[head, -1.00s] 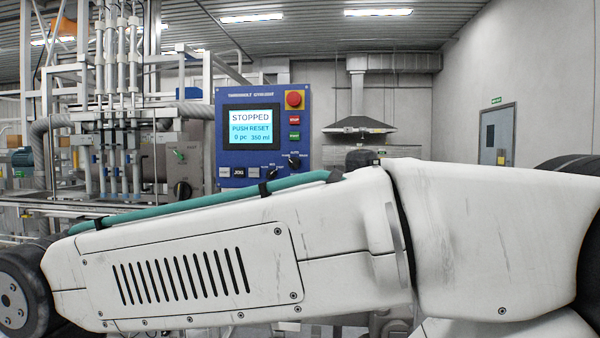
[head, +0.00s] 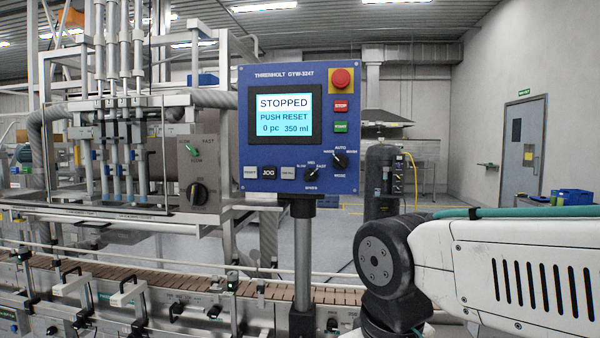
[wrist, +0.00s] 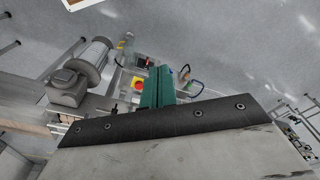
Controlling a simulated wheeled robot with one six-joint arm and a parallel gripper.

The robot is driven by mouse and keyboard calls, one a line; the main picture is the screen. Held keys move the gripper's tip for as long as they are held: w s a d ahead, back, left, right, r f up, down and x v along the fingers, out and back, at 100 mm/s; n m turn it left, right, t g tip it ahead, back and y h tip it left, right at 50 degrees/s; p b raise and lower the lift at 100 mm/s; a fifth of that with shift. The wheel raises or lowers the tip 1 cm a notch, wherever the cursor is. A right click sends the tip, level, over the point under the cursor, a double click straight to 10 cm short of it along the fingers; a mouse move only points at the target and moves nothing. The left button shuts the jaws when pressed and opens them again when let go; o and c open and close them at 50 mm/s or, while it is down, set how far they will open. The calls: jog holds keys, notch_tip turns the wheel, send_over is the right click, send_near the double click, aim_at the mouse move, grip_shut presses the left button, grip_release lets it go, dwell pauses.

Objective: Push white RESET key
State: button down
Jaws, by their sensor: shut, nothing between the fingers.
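The white RESET key (head: 250,172) is the leftmost of three keys in the bottom row of the blue control panel (head: 245,135). The black JOG key (head: 268,172) is beside it, with another white key (head: 288,172) to the right. The screen (head: 284,115) reads STOPPED, PUSH RESET, 0 pc, 350 ml. My gripper (wrist: 158,72) shows in the wrist view as teal fingers, shut and empty. It is outside the head view, where only part of my arm shows at lower right. The RESET key cannot be made out in the wrist view.
A red stop knob (head: 341,78) and selector knobs (head: 339,160) share the panel, which stands on a post (head: 303,250). A conveyor (head: 130,275) runs below and left. The wrist view shows a grey motor (wrist: 90,68) and a red-and-yellow button (wrist: 137,83).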

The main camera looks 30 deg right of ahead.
aim_at(250, 172)
jog(key=shift+d, duration=0.35)
jog(key=w+d+r+n+t+h, duration=0.15)
jog(key=w+r+t, duration=0.3)
jog(key=w, duration=0.65)
jog(key=w+r+n+t, duration=0.25)
jog(key=w+r, duration=0.25)
jog(key=w, duration=0.7)
jog(key=w+a+r+n+t+y, duration=0.2)
jog(key=w+r, duration=0.4)
jog(key=w, duration=0.4)
jog(key=w+a+r+n+t+y, duration=0.2)
jog(key=w+a+r+n+t, duration=0.2)
jog(key=w, duration=0.6)
notch_tip(250, 172, up, 4)
jog(key=n+t, duration=0.1)
jog(key=t, duration=0.1)
jog(key=shift+w+a+f+n+t, duration=0.2)
jog(key=shift+w+a+n+t, duration=0.05)
jog(key=shift+a+n+t, duration=0.1)
jog(key=shift+d, duration=0.1)
jog(key=shift+w+d, duration=0.85)
jog(key=shift+w, duration=0.3)
jog(key=shift+w+d, duration=0.85)
jog(key=shift+w, duration=0.35)
jog(key=shift+w+d, duration=0.85)
jog(key=shift+w, duration=0.3)
